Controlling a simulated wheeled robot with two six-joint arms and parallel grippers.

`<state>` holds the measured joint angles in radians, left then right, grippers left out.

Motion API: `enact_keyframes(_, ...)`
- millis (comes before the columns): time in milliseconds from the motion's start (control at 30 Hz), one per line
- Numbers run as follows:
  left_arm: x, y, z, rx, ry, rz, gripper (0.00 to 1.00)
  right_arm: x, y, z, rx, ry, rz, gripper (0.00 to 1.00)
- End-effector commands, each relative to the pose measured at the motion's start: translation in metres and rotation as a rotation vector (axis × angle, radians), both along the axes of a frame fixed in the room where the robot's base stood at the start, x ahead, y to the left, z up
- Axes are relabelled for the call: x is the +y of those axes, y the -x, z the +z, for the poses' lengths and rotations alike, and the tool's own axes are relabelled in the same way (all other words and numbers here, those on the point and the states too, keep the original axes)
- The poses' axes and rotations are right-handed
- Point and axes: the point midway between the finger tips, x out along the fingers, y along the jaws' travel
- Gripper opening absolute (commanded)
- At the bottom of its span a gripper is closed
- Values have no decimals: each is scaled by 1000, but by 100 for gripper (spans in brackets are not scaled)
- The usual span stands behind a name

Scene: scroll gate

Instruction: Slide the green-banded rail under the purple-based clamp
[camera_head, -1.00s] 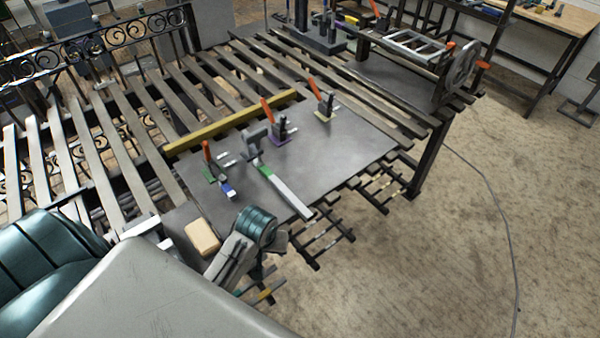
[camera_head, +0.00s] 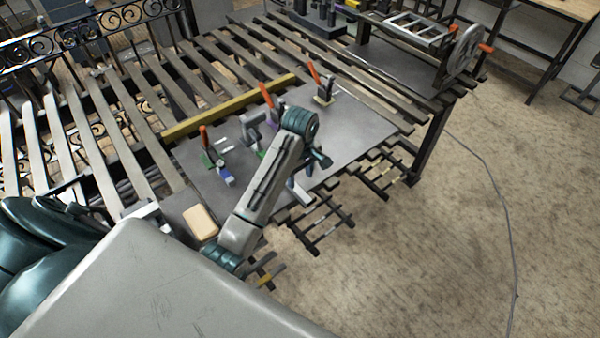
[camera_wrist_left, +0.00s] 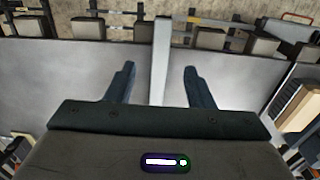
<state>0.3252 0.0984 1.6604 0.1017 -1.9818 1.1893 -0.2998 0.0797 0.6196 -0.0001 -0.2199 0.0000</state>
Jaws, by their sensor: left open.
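The rail (camera_head: 302,194) lies on the grey plate, mostly hidden behind my left arm in the head view. A bit of its green band (camera_head: 262,154) shows left of the arm. In the left wrist view the pale rail (camera_wrist_left: 161,50) runs between the fingers. My left gripper (camera_wrist_left: 158,70) is open, a finger on each side of the rail with gaps. In the head view my left gripper (camera_head: 302,176) is over the rail's near part. The purple-based clamp (camera_head: 271,104), with an orange handle, stands farther back; its base is partly hidden. My right gripper is not in view.
A green-based clamp (camera_head: 207,153) and a blue block (camera_head: 226,178) stand left of the rail. A pale-based clamp (camera_head: 321,88) stands at the back. A grey bracket (camera_head: 252,132) stands near the rail's far end. A yellow bar (camera_head: 225,108) borders the plate (camera_head: 362,130).

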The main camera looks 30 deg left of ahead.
Motion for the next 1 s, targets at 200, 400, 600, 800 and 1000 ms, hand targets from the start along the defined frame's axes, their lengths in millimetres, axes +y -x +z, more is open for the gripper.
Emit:
enact_keyframes(200,-1,2,-38,8,1,0,48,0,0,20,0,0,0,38)
enact_keyframes(400,-1,2,-63,7,1,-1,48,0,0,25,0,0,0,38)
enact_keyframes(600,0,2,-72,4,0,-1,48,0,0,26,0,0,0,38)
enact_keyframes(800,0,1,-73,4,1,-1,48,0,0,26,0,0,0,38)
enact_keyframes(1000,0,1,-73,4,1,-1,13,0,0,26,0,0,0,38)
